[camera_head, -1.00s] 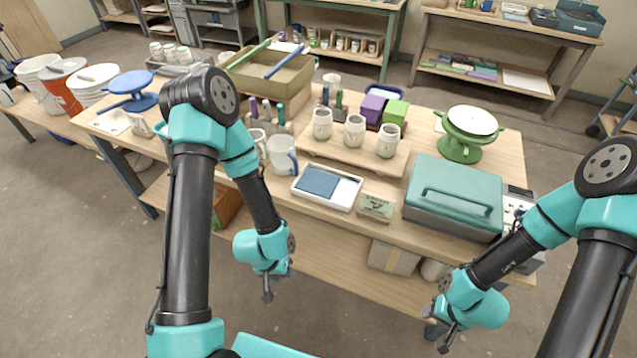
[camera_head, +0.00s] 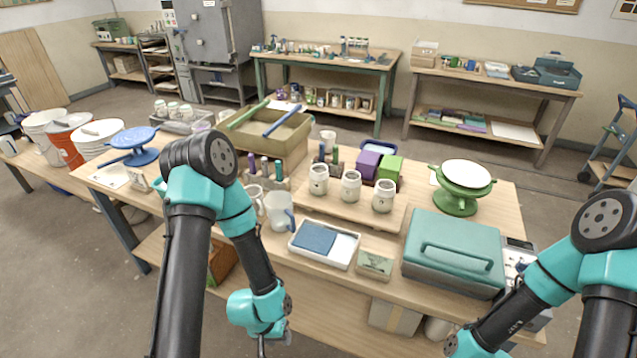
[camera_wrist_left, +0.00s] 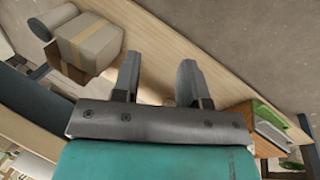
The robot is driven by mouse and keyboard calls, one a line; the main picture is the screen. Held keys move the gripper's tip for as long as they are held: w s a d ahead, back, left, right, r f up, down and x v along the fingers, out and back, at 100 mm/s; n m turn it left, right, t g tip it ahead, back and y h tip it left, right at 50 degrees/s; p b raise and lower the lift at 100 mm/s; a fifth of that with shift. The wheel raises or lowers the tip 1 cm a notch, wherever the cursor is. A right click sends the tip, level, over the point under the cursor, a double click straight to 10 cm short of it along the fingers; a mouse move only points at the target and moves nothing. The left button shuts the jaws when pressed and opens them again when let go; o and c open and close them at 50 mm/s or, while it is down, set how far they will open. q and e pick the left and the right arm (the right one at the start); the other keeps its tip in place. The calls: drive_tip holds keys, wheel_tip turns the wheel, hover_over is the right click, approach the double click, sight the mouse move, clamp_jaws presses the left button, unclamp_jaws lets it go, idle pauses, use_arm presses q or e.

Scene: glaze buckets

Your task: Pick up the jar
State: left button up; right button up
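Three white lidded jars, a left one (camera_head: 318,179), a middle one (camera_head: 351,186) and a right one (camera_head: 384,196), stand upright in a row on a low wooden board (camera_head: 305,203) on the workbench. My left gripper (camera_head: 262,347) hangs in front of the bench, below its top and well away from the jars. In the left wrist view its two fingers (camera_wrist_left: 158,82) are apart with nothing between them. No jar on the board can be made out in that view. My right arm comes in at the right, and its gripper is below the frame.
A white mug (camera_head: 279,211), a tray with a blue pad (camera_head: 318,238) and a small box (camera_head: 374,264) lie along the bench's front. A teal case (camera_head: 453,257) stands right of the jars. Purple (camera_head: 368,164) and green (camera_head: 388,172) blocks sit behind them.

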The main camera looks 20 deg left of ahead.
idle(0.3)
use_arm(q)
drive_tip(key=o, duration=1.1)
